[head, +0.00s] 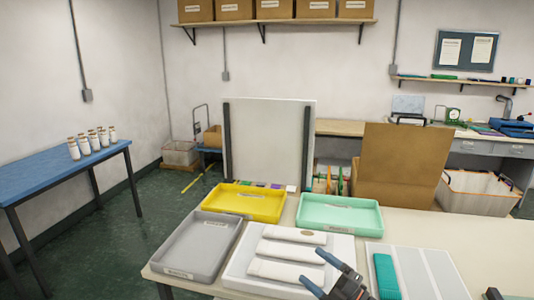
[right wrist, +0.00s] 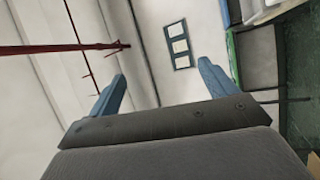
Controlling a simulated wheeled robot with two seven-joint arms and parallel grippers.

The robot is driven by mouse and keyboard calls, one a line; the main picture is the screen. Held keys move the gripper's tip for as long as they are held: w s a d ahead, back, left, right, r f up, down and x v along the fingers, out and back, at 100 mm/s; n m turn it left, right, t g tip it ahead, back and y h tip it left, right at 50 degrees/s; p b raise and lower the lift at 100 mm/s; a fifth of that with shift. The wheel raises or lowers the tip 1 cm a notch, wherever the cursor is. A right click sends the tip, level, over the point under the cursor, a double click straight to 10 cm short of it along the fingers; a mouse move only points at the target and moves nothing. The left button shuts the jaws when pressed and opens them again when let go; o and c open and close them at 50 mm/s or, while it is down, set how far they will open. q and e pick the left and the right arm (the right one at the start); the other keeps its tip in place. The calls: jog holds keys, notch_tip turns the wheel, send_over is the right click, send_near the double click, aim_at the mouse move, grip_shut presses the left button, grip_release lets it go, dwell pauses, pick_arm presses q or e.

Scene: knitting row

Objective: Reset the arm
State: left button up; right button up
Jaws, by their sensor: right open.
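My right gripper (head: 315,268) is at the bottom of the head view, in front of the white tray with rolls, its blue fingers pointing up and left. In the right wrist view its two blue fingers (right wrist: 162,74) stand wide apart with nothing between them. That view faces a wall, with a framed board (right wrist: 178,45) beyond the fingers. My left gripper is not in view.
The table holds a yellow tray (head: 219,202), a mint tray (head: 340,228), a grey tray (head: 186,274), a white tray (head: 238,276) with several white rolls, and a teal piece (head: 386,275) on a pale board. A tall white panel (head: 268,142) stands behind.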

jog(key=s+d+f+m+t+h, duration=0.1)
jog(key=s+d+f+m+h, duration=0.2)
jog(key=d+f+m+h, duration=0.5)
jog(key=s+d+f+m+t+h, duration=0.2)
jog(key=s+d+f+m+h, duration=0.15)
jog(key=m+h, duration=0.8)
jog(key=s+a+f+m+g+y, duration=0.1)
jog(key=s+f+m+g+y, duration=0.1)
jog(key=s+f+g, duration=0.8)
jog(key=s+a+f+m+g+y, duration=0.1)
jog(key=s+a+f+m+g, duration=0.3)
jog(key=s, duration=1)
notch_tip(320, 180, down, 24)
jog(key=w+n, duration=0.2)
jog(key=s+f, duration=0.4)
jog(key=f, duration=0.8)
jog(key=s+f, duration=0.4)
jog(key=f, duration=0.9)
jog(key=shift+s+d+f+g, duration=0.15)
jog(key=shift+s+g, duration=0.1)
jog(key=shift+g, duration=0.05)
